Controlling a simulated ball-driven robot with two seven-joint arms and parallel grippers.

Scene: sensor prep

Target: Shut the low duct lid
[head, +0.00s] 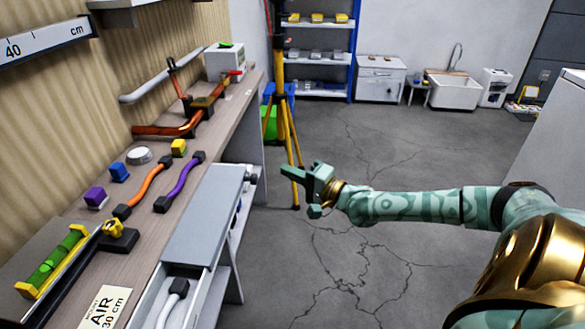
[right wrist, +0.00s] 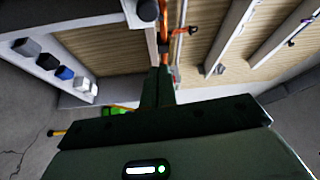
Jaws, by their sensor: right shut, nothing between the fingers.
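A long pale duct (head: 196,300) runs along the bench's right side, below the bench top. A flat grey lid (head: 205,212) covers its far part. I cannot make out the lid in the right wrist view. My left gripper is not in view.
The bench (head: 150,220) holds an orange cable (head: 146,188), a purple cable (head: 181,182), small blocks and a green level (head: 55,262). A yellow tripod (head: 285,120) stands behind my right gripper. The cracked floor to the right is clear.

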